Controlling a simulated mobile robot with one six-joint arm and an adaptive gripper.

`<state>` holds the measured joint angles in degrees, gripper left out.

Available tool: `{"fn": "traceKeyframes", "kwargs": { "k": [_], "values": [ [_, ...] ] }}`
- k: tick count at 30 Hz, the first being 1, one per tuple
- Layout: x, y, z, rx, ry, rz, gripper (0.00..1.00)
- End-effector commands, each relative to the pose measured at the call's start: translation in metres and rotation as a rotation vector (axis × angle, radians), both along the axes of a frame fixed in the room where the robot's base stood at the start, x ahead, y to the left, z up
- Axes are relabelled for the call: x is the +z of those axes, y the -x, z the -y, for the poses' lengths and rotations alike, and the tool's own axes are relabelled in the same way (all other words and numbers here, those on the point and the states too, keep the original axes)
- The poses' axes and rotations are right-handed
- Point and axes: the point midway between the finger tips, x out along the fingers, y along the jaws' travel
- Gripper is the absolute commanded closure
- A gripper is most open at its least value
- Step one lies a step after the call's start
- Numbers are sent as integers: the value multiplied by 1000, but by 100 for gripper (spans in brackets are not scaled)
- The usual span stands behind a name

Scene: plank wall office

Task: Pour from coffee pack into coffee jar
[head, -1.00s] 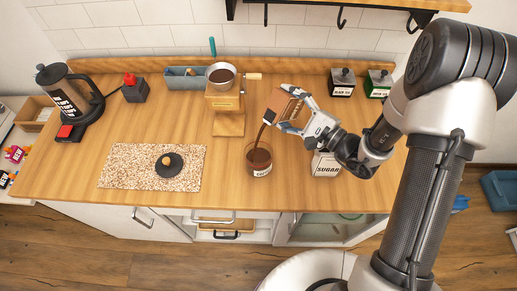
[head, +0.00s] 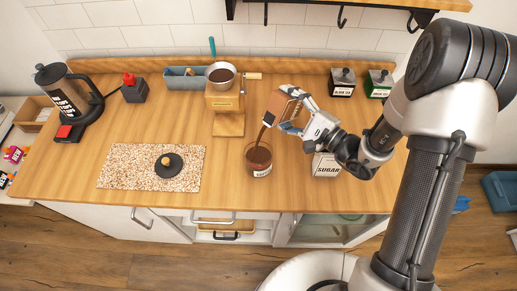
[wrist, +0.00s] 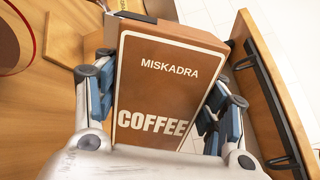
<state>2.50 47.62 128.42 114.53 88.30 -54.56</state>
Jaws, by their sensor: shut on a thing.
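The brown coffee pack (head: 277,106) is tilted above the coffee jar (head: 257,168), its lower left end toward the jar. A dark brown stream runs from the pack into the jar, which stands upright, is see-through and holds dark coffee. My gripper (head: 291,116) is shut on the pack from the right. In the wrist view the pack (wrist: 160,82) lies between both fingers, with "MISKADRA COFFEE" facing the camera. Part of the jar's rim shows at the upper left of the wrist view.
A sugar container (head: 327,165) stands right of the jar, partly under my gripper. A speckled mat (head: 125,167) carries a dark round lid (head: 177,172). Two tea boxes (head: 342,84) stand at the back right. The counter's front middle is clear.

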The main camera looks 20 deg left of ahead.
Motion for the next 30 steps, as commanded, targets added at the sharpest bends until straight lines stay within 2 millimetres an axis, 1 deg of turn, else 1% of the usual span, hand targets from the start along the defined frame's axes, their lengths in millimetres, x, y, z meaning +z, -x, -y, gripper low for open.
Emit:
{"fn": "traceKeyframes", "kwargs": {
  "k": [30],
  "values": [
    [-2,2,-1,0,41,82,63]
  ]
}}
